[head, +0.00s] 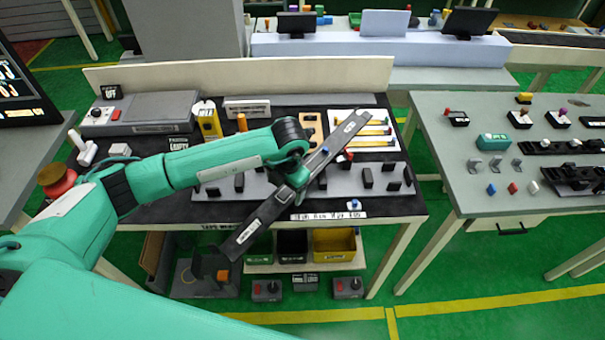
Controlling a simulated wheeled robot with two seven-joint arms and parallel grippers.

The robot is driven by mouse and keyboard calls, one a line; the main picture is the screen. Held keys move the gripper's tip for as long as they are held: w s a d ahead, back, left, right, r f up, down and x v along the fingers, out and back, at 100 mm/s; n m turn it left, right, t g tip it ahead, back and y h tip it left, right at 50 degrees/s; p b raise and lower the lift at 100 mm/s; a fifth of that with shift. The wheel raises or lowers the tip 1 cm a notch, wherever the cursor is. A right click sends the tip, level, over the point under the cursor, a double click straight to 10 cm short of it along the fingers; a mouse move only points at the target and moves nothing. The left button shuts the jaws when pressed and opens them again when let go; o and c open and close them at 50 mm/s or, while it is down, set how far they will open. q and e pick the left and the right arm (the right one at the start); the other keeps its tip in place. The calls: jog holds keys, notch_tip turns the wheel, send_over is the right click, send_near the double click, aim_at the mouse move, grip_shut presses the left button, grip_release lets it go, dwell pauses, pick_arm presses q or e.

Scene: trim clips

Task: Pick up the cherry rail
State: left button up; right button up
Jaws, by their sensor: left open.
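My left gripper (284,196) hangs over the front of the dark work table (385,207). I cannot make out which piece is the cherry rail; the gripper covers part of the table. A grey fixture strip (386,180) with dark blocks runs under the gripper. My right gripper is not in view.
A grey control box (150,108) and a yellow block (208,122) stand at the table's left. A low back wall (250,73) closes the far side. A yellow bin (334,245) sits below. A second table (470,130) with small parts stands right, across a gap.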

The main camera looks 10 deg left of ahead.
aim_at(283, 196)
pick_arm(q)
jog(key=shift+f, duration=0.6)
jog(key=shift+a+f+p, duration=0.15)
jog(key=shift+f+p, duration=0.05)
jog(key=shift+p, duration=0.2)
jog(key=f+p, duration=0.1)
jog(key=f, duration=0.1)
jog(key=f+p, duration=0.1)
jog(key=f, duration=0.1)
jog(key=shift+w+a, duration=0.2)
jog(key=shift+a, duration=0.2)
jog(key=shift+f+p, duration=0.3)
jog(key=shift+f, duration=0.05)
jog(key=c, duration=1.1)
jog(key=shift+w, duration=0.1)
jog(key=shift+c, duration=1.3)
jog(key=shift+r, duration=0.1)
